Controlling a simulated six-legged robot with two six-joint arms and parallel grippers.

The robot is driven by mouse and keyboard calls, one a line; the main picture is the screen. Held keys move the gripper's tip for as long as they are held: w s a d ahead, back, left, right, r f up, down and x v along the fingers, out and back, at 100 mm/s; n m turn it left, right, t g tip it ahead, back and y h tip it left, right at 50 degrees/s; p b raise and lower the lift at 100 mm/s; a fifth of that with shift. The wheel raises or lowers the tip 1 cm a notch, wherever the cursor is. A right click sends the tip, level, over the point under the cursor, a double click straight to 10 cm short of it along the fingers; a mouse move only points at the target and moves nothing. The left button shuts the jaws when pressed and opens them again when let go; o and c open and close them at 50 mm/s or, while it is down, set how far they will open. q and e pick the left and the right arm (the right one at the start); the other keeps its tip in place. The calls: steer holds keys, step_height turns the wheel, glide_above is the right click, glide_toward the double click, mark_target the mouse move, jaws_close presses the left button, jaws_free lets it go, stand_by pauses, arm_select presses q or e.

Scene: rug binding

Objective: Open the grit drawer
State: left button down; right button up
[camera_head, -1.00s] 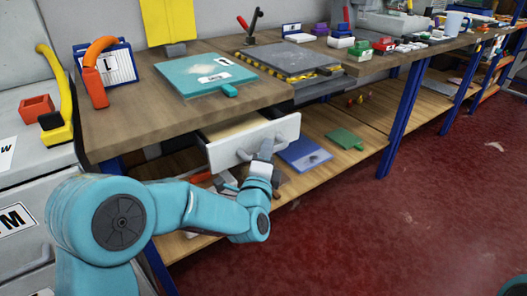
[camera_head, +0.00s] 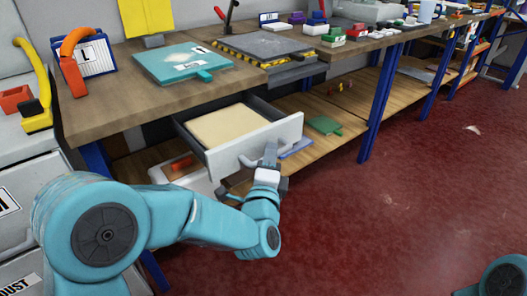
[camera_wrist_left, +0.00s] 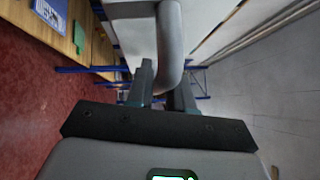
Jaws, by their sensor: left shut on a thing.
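The grit drawer (camera_head: 258,147) is a white-fronted drawer under the wooden bench, pulled well out, with a flat tan fill (camera_head: 226,126) showing inside its dark walls. Its grey bar handle (camera_head: 246,162) is on the front face. My left gripper (camera_head: 270,155) is shut on this handle. In the left wrist view the handle (camera_wrist_left: 170,45) rises between the two fingers of my left gripper (camera_wrist_left: 160,92). The part of the handle between the fingers is partly hidden. My right gripper is not in view.
On the bench (camera_head: 120,105) lie a teal board (camera_head: 180,64), a grey plate with a striped edge (camera_head: 262,47) and an orange-handled tool (camera_head: 72,55). A lower shelf (camera_head: 345,110) holds a green piece (camera_head: 324,125). Blue legs (camera_head: 378,100) support the bench. The red floor at right is clear.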

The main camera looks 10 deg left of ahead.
arm_select(q)
steer(key=shift+s+d, duration=0.3)
steer(key=shift+d, duration=0.05)
steer(key=c, duration=1.1)
jaws_free()
